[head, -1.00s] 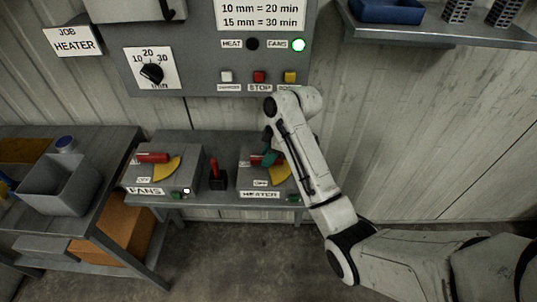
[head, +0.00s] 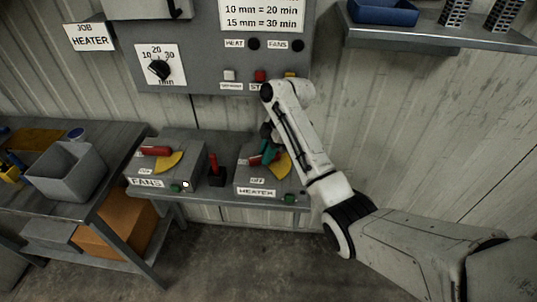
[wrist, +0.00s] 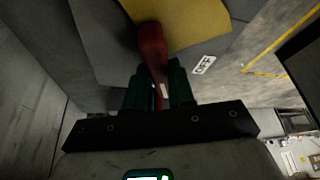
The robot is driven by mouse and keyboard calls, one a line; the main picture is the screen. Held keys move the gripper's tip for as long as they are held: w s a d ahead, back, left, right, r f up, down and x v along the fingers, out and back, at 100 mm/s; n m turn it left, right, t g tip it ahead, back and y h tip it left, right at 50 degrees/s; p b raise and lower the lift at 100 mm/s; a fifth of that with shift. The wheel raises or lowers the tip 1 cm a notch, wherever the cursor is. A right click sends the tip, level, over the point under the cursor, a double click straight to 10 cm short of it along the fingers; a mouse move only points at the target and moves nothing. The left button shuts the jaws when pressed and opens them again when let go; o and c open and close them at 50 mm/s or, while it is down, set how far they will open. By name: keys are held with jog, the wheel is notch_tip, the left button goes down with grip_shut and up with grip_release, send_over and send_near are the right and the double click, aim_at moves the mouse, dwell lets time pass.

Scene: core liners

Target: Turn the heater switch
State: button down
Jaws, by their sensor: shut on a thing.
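The heater switch box (head: 246,178) stands on the low bench, with a HEATER label on its front and a yellow sector on top. My gripper (head: 269,155) is over its top. In the wrist view, my gripper's dark green fingers (wrist: 159,92) are closed around the red lever handle (wrist: 151,45) of the switch. A white OFF plate (wrist: 204,65) lies to the right of the lever, and the yellow sector (wrist: 185,18) lies beyond it. In the head view my gripper hides most of the handle.
The FANS switch box (head: 140,170) with its own red lever is at the left. A grey bin (head: 66,185) sits on the left table.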

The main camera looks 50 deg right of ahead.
jog(key=shift+f, duration=0.2)
jog(key=c, duration=1)
grip_release()
jog(key=shift+o, duration=0.2)
jog(key=shift+r, duration=0.1)
jog(key=p+v, duration=0.4)
jog(key=v, duration=0.6)
jog(key=shift+d+r, duration=0.2)
jog(key=shift+r, duration=0.05)
jog(key=shift+c, duration=0.3)
